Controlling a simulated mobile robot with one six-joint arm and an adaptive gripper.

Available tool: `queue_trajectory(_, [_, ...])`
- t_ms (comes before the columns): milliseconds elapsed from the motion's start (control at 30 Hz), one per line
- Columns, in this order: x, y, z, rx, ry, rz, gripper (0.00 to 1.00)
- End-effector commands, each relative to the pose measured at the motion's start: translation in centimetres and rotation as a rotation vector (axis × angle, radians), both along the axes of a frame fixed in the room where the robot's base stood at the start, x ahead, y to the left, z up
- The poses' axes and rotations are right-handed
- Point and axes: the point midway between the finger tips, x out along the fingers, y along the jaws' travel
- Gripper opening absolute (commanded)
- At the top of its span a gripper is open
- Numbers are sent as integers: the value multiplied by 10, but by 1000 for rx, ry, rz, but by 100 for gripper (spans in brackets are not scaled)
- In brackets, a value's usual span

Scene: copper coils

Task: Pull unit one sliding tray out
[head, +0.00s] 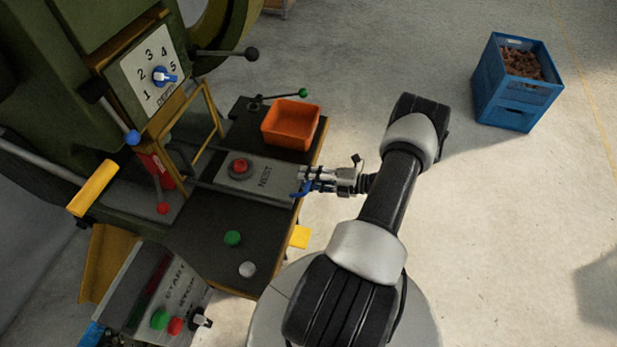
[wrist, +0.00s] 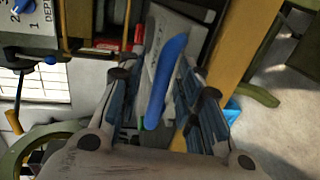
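The sliding tray (head: 262,170) is a flat grey plate marked NEST, set in the dark machine table. A round part with a red top (head: 239,166) sits on it. Its blue handle (head: 299,190) is at the table's right edge, partly covered by my gripper (head: 310,180). In the wrist view the long blue handle (wrist: 167,83) stands between the fingers of my gripper (wrist: 163,92). The fingers are spread, with visible gaps on both sides of the handle. The tray (wrist: 150,52) shows behind the handle.
An orange bin (head: 290,124) and a green-knobbed lever (head: 303,92) are on the table behind the tray. Green (head: 232,238) and grey (head: 247,269) buttons are in front. A blue crate (head: 500,103) stands on the floor at the right. Floor beside the table is clear.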

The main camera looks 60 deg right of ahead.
Motion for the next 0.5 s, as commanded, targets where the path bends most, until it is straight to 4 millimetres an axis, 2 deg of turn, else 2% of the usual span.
queue_trajectory(500, [-90,-33,21,-2,-1,-5,32])
